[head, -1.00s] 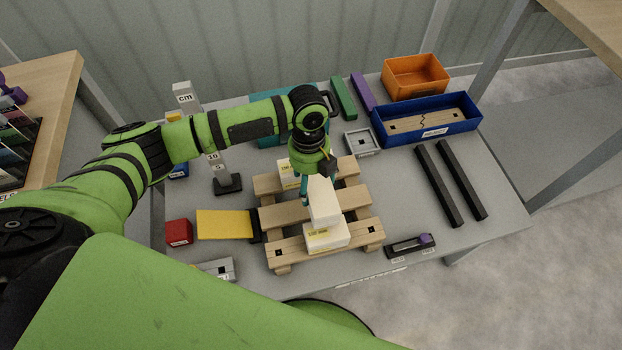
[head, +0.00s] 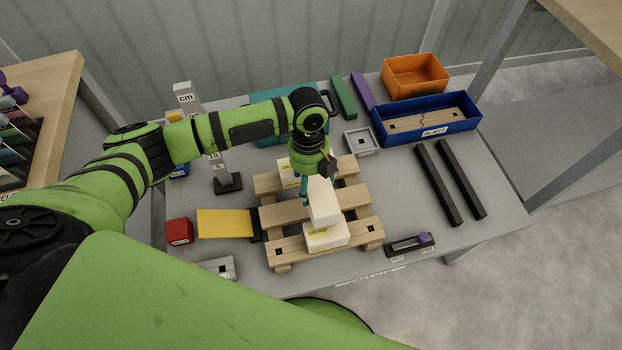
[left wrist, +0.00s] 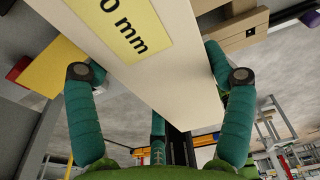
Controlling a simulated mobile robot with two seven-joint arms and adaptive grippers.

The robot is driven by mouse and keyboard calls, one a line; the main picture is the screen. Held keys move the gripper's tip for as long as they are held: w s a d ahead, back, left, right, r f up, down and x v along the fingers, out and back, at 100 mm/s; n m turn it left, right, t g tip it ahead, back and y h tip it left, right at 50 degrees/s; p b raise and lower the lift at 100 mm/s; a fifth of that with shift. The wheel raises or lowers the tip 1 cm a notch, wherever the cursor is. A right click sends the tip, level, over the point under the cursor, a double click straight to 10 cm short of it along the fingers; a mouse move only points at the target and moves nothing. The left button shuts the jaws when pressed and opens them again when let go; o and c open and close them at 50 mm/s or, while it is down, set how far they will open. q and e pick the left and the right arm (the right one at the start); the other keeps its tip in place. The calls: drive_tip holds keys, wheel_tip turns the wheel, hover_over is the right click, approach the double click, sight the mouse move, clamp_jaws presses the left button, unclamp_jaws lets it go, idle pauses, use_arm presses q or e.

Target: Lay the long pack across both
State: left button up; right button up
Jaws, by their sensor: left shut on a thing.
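My left gripper (head: 318,178) is shut on a long white pack (head: 323,202) above the wooden pallet (head: 365,232). In the left wrist view the pack (left wrist: 160,75) fills the space between the teal fingers and shows a yellow label ending in "0 mm". One white block (head: 326,237) with a yellow label sits on the pallet's near slat, below the pack's near end. Another white block (head: 288,174) sits on the far slat, partly hidden by my gripper. The pack spans from near one block toward the other; I cannot tell whether it touches either. My right gripper is not in view.
A height gauge marked "cm" (head: 187,97) stands left of the pallet, near a red block (head: 179,231) and a yellow plate (head: 225,223). Blue (head: 428,133) and orange bins (head: 415,75) stand at the back right. Two black bars (head: 438,185) lie right of the pallet.

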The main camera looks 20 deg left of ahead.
use_arm(q)
drive_tip(key=shift+f+b, duration=0.4)
drive_tip(key=shift+f, duration=0.45)
drive_tip(key=o, duration=1.5)
drive_tip(key=r, duration=0.8)
drive_tip(key=w+r, duration=0.1)
drive_tip(key=r, duration=0.3)
drive_tip(key=shift+a, duration=0.4)
